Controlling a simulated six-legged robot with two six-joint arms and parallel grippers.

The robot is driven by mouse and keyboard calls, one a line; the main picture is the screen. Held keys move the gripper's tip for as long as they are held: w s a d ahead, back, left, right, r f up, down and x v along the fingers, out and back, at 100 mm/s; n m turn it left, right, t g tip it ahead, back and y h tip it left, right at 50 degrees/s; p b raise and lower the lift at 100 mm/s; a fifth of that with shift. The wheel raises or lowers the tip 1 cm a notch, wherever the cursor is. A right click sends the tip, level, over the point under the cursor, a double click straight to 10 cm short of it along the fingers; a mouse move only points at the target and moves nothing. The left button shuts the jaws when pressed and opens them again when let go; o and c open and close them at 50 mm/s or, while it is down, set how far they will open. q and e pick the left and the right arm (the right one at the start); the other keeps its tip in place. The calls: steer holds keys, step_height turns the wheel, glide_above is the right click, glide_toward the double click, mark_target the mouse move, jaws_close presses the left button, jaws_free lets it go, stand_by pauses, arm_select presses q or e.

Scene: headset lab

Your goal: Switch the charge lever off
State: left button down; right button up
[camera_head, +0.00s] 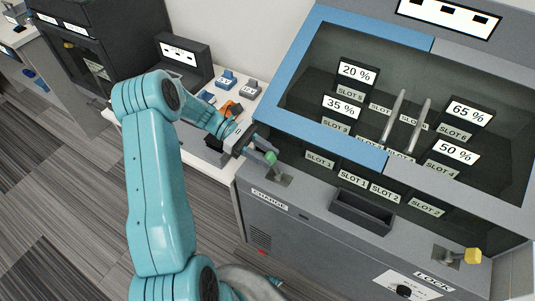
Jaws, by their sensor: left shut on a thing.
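The charge lever has a green knob (271,157) and stands on a metal plate (281,180) at the left end of the cabinet's front ledge, above the CHARGE label (269,199). My left gripper (262,154) reaches in from the left and is shut on the charge lever at its green knob. The fingers partly hide the knob. The lever's shaft is hard to make out, so its exact tilt cannot be told. My right gripper is not in view.
The charging cabinet (300,205) has a glazed, blue-framed front with numbered slots and percentage displays. A yellow-knobbed lock lever (472,256) is at the right. A dark tray (362,212) sits mid-ledge. A white table (222,172) with small parts stands left, behind my arm.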

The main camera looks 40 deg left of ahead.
arm_select(q)
steer(key=shift+a+f, duration=0.2)
steer(key=shift+f, duration=0.05)
steer(key=c, duration=0.7)
jaws_free()
steer(key=p+v, duration=0.2)
steer(key=v, duration=1.4)
steer(key=shift+s+a+r, duration=0.1)
steer(key=shift+s+a, duration=0.05)
